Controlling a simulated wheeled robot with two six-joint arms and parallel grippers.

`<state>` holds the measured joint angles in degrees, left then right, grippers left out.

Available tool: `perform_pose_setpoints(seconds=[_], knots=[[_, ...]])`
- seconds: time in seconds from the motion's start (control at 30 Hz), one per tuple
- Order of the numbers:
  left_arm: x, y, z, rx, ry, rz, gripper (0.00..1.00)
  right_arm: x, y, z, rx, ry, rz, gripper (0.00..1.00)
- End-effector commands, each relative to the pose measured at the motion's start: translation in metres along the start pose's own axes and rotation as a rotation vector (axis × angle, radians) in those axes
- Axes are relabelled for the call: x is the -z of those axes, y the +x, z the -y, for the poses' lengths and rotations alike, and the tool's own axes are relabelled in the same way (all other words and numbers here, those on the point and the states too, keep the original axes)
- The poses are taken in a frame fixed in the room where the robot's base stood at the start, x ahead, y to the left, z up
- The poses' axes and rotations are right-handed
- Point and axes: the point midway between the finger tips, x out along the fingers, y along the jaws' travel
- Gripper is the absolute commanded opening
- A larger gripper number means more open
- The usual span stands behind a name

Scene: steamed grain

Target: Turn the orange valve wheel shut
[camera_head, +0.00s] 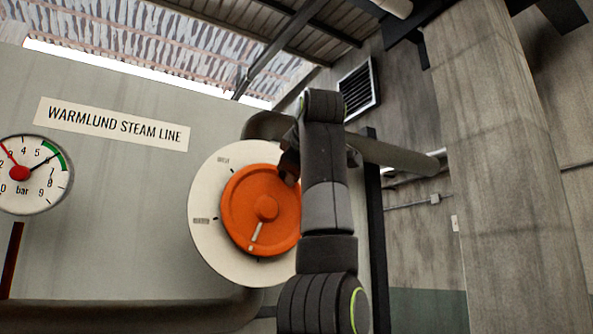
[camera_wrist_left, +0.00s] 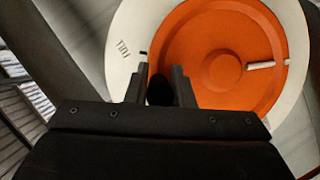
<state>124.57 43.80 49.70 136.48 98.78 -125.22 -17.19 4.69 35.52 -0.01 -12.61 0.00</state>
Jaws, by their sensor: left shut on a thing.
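The orange valve wheel (camera_head: 240,200) sits on a round cream dial plate (camera_head: 203,228) on the grey panel. It also fills much of the left wrist view (camera_wrist_left: 215,35). A white pointer line (camera_head: 257,233) on the wheel points down and slightly left in the head view. My left gripper (camera_head: 289,167) is at the wheel's upper right rim. The arm hides the wheel's right edge. My right gripper is out of view.
A pressure gauge (camera_head: 35,172) with a red hub is on the panel at left, under a "WARMLUND STEAM LINE" sign (camera_head: 118,124). A thick pipe (camera_head: 120,314) runs below the wheel. A concrete pillar (camera_head: 500,150) stands at right.

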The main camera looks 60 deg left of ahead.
Motion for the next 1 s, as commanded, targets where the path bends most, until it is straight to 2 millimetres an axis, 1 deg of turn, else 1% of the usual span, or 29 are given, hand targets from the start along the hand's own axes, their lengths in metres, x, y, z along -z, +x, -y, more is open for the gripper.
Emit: perform_pose_setpoints(seconds=[1.0], knots=[[0.0034,0.0097,0.0009,0.011,0.034,-0.001,0.00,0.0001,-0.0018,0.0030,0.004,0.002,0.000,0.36]])
